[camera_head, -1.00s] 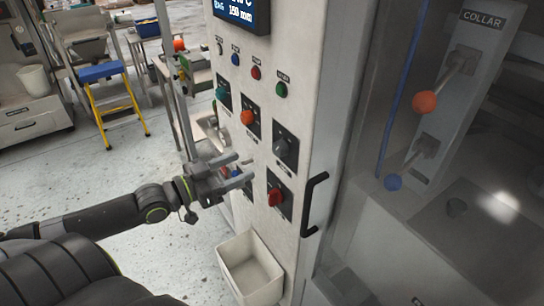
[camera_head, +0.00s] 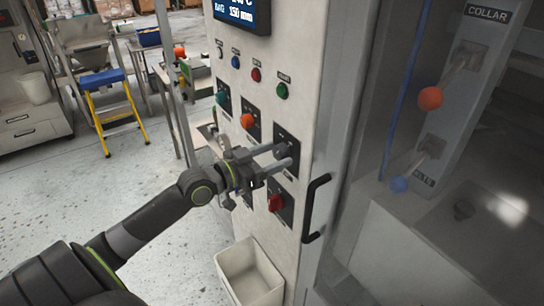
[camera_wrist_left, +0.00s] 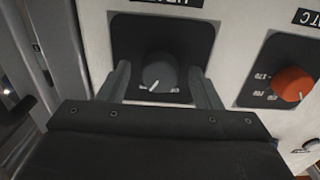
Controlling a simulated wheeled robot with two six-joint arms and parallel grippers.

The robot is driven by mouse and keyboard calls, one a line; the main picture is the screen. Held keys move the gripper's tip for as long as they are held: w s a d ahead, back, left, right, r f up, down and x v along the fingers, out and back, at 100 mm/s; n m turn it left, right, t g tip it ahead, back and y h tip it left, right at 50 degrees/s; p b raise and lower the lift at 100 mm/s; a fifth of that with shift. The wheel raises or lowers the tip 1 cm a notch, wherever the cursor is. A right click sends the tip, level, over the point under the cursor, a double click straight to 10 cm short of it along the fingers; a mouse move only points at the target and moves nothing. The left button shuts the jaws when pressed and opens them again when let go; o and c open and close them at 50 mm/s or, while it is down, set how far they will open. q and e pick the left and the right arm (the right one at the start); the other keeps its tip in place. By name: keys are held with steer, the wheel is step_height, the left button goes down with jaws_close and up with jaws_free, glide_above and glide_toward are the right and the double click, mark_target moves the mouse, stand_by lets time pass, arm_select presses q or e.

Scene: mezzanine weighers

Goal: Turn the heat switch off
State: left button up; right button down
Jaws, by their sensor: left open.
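The heat switch appears to be the dark grey rotary knob (camera_wrist_left: 160,74) on a black plate, with a white pointer line; the label on its plate is upside down and cut off in the left wrist view. In the head view the knob (camera_head: 280,148) sits on the right side of the machine panel, partly covered by my fingers. My left gripper (camera_head: 284,158) is open at the panel face. In the wrist view its fingers (camera_wrist_left: 160,90) stand on either side of the knob, with gaps showing, so it is not gripped. My right gripper is not in view.
A red knob (camera_head: 276,203) is just below, and an orange knob (camera_head: 246,121) and a teal knob (camera_head: 221,98) are to the left. A black door handle (camera_head: 314,207) juts out at the right. A white bin (camera_head: 248,274) hangs below the panel.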

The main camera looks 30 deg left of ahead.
arm_select(q)
steer(key=c, duration=1)
steer(key=shift+n, duration=0.4)
steer(key=n+p, duration=0.2)
steer(key=n, duration=0.2)
steer(key=shift+r+n, duration=0.1)
steer(key=shift+n, duration=0.3)
steer(key=n+p, duration=0.1)
steer(key=n, duration=0.2)
steer(key=shift+n+p, duration=0.45)
steer(key=shift+n, duration=1.15)
